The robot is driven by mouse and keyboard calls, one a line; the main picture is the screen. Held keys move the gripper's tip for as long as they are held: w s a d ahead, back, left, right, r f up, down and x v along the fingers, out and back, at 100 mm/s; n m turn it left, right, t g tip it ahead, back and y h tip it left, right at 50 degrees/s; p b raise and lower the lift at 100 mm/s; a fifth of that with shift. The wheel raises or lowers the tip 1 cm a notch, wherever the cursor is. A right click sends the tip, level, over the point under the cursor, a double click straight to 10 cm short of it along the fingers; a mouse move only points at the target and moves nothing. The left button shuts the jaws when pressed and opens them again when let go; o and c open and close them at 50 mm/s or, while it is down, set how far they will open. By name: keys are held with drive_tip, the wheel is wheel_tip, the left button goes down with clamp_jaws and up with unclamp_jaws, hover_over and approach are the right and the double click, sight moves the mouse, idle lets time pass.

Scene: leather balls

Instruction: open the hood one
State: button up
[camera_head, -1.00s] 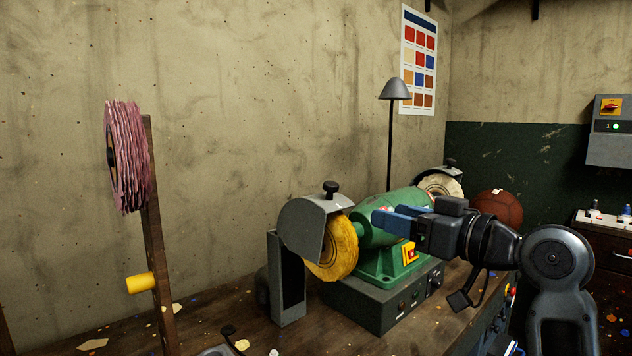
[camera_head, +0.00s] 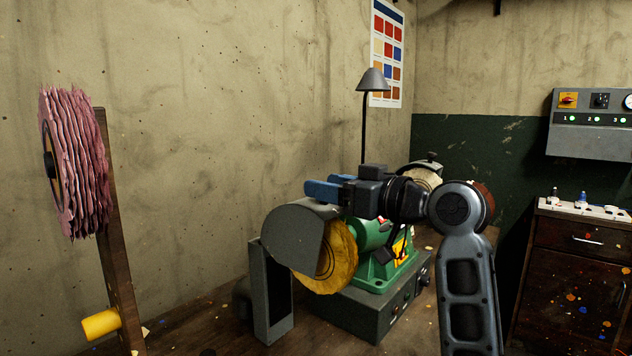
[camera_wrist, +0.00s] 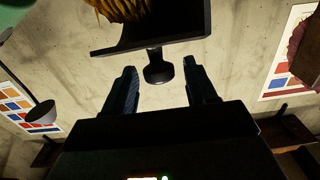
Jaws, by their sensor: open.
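The grey hood (camera_head: 292,236) covers the upper left of the yellow buffing wheel (camera_head: 340,262) on the green polishing machine (camera_head: 375,272). My gripper (camera_head: 322,189) is open, with its blue fingers just above the hood's top, pointing left. The hood's black knob (camera_wrist: 158,72) shows in the wrist view between the two fingertips (camera_wrist: 160,66), with a gap on both sides. How deep it sits between them is hard to tell. In the head view the knob is hidden behind my gripper. The hood's dark edge (camera_wrist: 165,42) also shows in the wrist view.
A pink cloth wheel (camera_head: 75,165) on a wooden post stands at the left. A second, pale wheel (camera_head: 424,178) is at the machine's far end, with a lamp (camera_head: 373,80) behind. A control box (camera_head: 590,125) hangs on the right wall above a dark cabinet (camera_head: 575,262).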

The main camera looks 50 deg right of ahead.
drive_tip(key=shift+w, duration=1.45)
drive_tip(key=shift+r, duration=0.1)
clamp_jaws()
